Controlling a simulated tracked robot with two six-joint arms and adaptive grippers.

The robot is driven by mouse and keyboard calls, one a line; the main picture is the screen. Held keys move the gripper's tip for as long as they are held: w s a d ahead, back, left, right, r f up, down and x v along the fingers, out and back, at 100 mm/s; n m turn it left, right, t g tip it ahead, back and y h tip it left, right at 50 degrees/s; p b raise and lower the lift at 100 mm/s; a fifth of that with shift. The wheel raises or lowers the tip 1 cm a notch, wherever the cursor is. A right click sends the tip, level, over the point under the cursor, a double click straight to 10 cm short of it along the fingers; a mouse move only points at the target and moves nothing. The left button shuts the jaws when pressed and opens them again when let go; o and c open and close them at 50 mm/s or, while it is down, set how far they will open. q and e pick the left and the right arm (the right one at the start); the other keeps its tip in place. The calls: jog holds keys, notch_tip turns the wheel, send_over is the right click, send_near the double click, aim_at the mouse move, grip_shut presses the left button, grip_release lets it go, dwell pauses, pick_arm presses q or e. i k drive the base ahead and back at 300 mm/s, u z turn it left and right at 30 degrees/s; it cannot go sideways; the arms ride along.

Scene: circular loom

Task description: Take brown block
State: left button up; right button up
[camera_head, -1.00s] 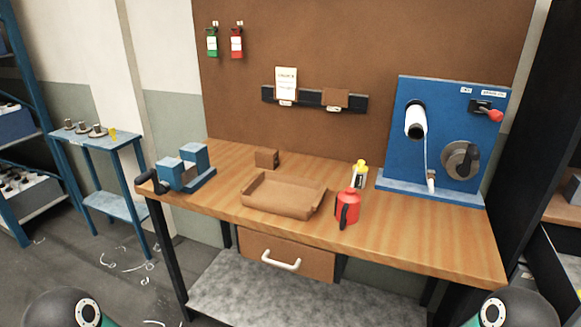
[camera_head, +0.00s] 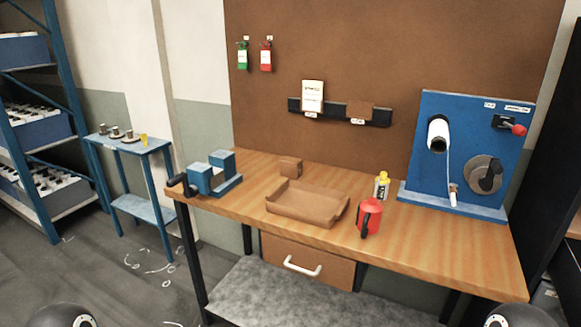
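A small brown block (camera_head: 290,166) sits on the wooden workbench (camera_head: 420,255), towards its back edge. It stands just behind a brown open tray (camera_head: 307,203) and is apart from it. A flat brown piece (camera_head: 360,111) also sits on the black rail of the back panel. Only a dark rounded part of each of my arms shows, at the bottom left and bottom right of the view. Both of my grippers are out of view.
A blue vise (camera_head: 213,174) is at the bench's left end. A red can (camera_head: 370,216) and a yellow-capped bottle (camera_head: 382,186) stand right of the tray. The blue loom machine (camera_head: 467,150) fills the right end. A small blue table (camera_head: 130,146) stands at the left.

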aim_at(289, 166)
jog(key=u, duration=0.05)
jog(key=i, duration=0.75)
jog(key=z, duration=0.2)
jog(key=k, duration=0.8)
jog(key=u, duration=0.35)
jog(key=i, duration=0.95)
jog(key=z, duration=2.05)
